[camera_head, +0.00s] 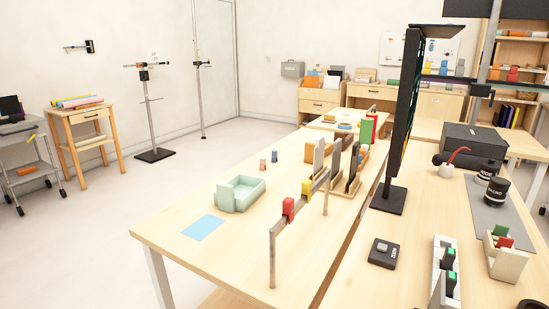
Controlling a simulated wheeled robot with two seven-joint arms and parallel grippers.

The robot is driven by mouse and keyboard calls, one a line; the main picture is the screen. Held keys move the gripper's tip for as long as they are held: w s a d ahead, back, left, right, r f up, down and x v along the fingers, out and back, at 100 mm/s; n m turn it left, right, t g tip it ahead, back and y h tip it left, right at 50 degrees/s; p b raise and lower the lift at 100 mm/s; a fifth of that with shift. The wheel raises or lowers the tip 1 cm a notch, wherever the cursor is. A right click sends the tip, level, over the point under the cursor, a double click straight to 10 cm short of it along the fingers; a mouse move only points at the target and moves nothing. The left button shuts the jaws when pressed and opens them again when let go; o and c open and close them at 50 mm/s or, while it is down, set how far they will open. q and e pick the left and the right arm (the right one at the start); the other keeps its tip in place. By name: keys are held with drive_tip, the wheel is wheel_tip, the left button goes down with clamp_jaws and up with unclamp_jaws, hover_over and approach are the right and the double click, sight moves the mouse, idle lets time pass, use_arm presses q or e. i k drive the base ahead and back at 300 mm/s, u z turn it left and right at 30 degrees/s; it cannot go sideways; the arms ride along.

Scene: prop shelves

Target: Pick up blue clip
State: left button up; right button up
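A small blue-grey piece (274,156) stands on the left table behind the tray and looks like the blue clip, though it is too small to be sure. A similar pinkish piece (263,163) stands just left of it. A red clip (288,208) and a yellow clip (307,187) sit on a raised grey rail (273,250) nearer to me. Neither of my grippers is in view.
A flat light-blue sheet (204,227) lies near the table's left corner. Upright boards (334,160) stand right of the rail. A tall black stand (389,198) rises on the right table, near a dark box (383,253).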

sight(273, 159)
drive_tip(key=k, duration=0.3)
drive_tip(key=u, duration=1.55)
drive_tip(key=i, duration=4.6)
drive_tip(key=z, duration=1.8)
drive_tip(key=i, duration=2.7)
drive_tip(key=z, duration=3.15)
